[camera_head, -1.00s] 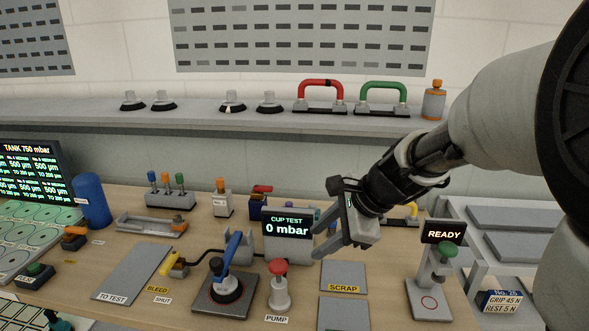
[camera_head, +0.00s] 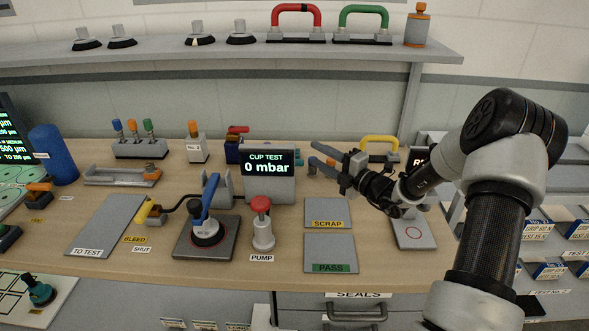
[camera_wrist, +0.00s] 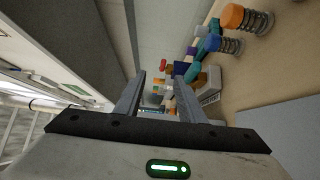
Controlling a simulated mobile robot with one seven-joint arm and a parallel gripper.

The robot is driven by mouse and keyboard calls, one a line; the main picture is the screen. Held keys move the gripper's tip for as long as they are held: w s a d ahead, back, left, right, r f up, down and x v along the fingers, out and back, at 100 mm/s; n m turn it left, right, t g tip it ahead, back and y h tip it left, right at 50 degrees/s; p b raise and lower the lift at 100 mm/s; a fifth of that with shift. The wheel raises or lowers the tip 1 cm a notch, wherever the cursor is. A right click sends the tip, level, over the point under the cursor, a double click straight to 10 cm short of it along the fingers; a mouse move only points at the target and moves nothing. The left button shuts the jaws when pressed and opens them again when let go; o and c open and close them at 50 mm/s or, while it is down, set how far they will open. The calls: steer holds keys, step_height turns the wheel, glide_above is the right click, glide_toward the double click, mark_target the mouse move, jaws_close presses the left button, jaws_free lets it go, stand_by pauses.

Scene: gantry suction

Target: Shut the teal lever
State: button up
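My gripper (camera_head: 314,154) is open and empty, its fingers pointing left, just right of the cup test display. In the wrist view my gripper (camera_wrist: 160,79) shows two parted fingers with nothing held between them. Beyond them is a cluster of small coloured parts, including a teal piece (camera_wrist: 192,73) beside the right finger. I cannot tell whether this is the teal lever. In the head view the area behind the cup test display (camera_head: 269,168) is partly hidden by it. A red-handled valve (camera_head: 237,132) stands left of the display.
A blue-handled cup (camera_head: 207,228) on a dark plate, a red-topped pump (camera_head: 262,224) and a yellow lever (camera_head: 146,211) stand in front. The scrap pad (camera_head: 326,209) and pass pad (camera_head: 331,252) are bare. A shelf (camera_head: 250,52) runs above the bench.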

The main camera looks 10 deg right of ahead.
steer(key=b, duration=0.1)
glide_toward(299, 165)
steer(key=shift+w+a+r, duration=0.1)
steer(key=shift+w+a, duration=0.25)
steer(key=shift+w, duration=0.2)
steer(key=x, duration=0.6)
steer(key=shift+w+a+b, duration=0.2)
steer(key=shift+w+b, duration=0.1)
steer(key=shift+b, duration=0.05)
steer(key=shift+w+a, duration=0.25)
steer(key=shift+w, duration=0.1)
jaws_close()
